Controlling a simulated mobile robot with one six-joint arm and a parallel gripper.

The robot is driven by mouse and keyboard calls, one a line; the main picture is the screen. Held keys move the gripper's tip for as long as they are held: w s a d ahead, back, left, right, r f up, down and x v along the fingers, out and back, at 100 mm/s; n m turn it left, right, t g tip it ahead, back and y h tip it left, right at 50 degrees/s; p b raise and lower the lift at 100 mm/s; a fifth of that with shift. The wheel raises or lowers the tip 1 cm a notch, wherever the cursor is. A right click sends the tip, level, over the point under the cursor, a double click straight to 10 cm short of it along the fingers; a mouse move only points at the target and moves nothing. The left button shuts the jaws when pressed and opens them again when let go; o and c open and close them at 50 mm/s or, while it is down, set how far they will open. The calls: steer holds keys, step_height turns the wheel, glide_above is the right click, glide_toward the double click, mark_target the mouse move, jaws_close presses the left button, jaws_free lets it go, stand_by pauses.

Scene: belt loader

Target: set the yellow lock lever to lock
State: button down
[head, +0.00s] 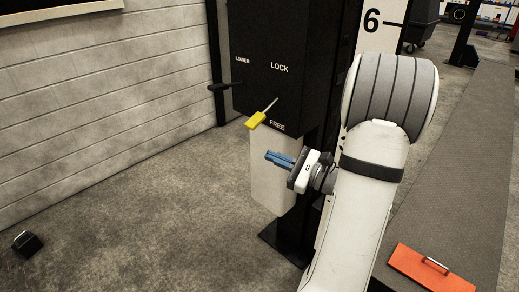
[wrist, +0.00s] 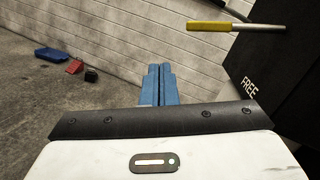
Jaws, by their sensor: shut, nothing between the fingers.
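The yellow lock lever (head: 256,120) sticks out from the black box (head: 270,60) on a thin metal rod. Its yellow grip points down and left, between the LOCK label above and the FREE label below, nearer to FREE. In the wrist view the lever (wrist: 208,26) shows at the upper right, with the FREE label below it. My gripper (head: 268,156) is just below the lever in the head view, apart from it. Its blue fingers (wrist: 158,84) are together with nothing between them.
A black handle (head: 222,87) labelled LOWER sticks out left of the box. A white panel (head: 272,170) hangs below the box. The brick wall (head: 110,80) is to the left, with open floor (head: 140,220) before it. A blue object (wrist: 50,55) and red object (wrist: 75,66) lie on the floor.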

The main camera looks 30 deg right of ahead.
mark_target(264, 112)
steer(key=d+f+m+t+h, duration=0.2)
steer(key=d+m+t, duration=0.1)
steer(key=d, duration=0.3)
steer(key=shift+f+h+b, duration=0.2)
steer(key=shift+h+b, duration=0.1)
steer(key=shift+b, duration=0.15)
steer(key=shift+a, duration=0.1)
steer(key=w+a+r+b, duration=0.3)
steer(key=w+a+r, duration=0.2)
steer(key=w, duration=0.3)
steer(key=shift+w+a+r, duration=0.15)
steer(key=shift+a+r, duration=0.05)
steer(key=shift+r, duration=0.35)
